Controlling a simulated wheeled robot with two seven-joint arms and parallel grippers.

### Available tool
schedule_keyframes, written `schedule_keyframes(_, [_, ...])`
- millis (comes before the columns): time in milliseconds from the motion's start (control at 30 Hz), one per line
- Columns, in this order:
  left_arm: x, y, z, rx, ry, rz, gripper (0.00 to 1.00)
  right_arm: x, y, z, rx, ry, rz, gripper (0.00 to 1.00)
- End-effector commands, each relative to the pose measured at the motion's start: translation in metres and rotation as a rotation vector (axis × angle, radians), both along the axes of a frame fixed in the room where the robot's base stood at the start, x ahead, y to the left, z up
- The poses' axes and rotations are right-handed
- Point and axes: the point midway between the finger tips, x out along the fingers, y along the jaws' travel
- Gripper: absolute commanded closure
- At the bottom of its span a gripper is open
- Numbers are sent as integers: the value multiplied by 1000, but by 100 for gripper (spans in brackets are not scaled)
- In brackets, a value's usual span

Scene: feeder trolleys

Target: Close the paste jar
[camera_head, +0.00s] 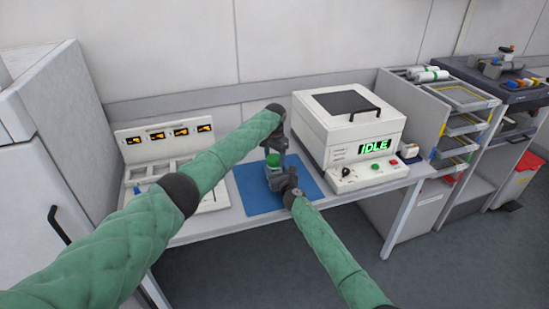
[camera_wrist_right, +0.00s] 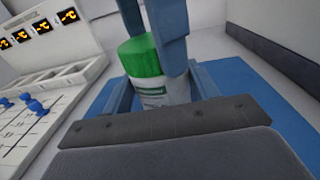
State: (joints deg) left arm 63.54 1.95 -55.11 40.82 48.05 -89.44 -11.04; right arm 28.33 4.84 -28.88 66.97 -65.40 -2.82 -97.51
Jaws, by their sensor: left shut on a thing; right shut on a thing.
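The paste jar (camera_wrist_right: 163,92) is white with a printed label and stands over the blue mat (camera_head: 238,190). Its green lid (camera_wrist_right: 141,56) sits at the top of the jar; it also shows in the head view (camera_head: 273,160). Whether it is fully screwed down I cannot tell. My left gripper (camera_head: 275,150) reaches down from above, and its fingers are shut on the lid. My right gripper (camera_wrist_right: 162,95) comes in from the front, with its fingers shut on the jar's body. The grippers hide much of the jar in the head view.
A white machine (camera_head: 350,125) with a green "IDLE" display stands right of the mat. A white panel with several orange displays (camera_head: 168,136) and compartments is at the left. A shelf of trays (camera_head: 465,125) is farther right. Bare mat shows around the jar.

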Motion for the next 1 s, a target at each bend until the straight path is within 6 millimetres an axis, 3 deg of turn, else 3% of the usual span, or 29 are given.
schedule_keyframes(67, [1, 1, 0, 1, -1, 2, 65, 0, 0, 0, 0, 0, 1, 100])
schedule_keyframes(100, [0, 1, 0, 1, -1, 3, 32, 0, 0, 0, 0, 0, 1, 100])
schedule_keyframes(200, [0, 1, 0, 1, -1, 4, 16, 0, 0, 0, 0, 0, 1, 100])
schedule_keyframes(567, [0, 0, 4, 1, -1, 5, 16, 0, 0, 0, 0, 0, 1, 100])
schedule_keyframes(1000, [0, 0, 45, 0, 0, 5, 16, 0, 0, 0, 0, 0, 1, 100])
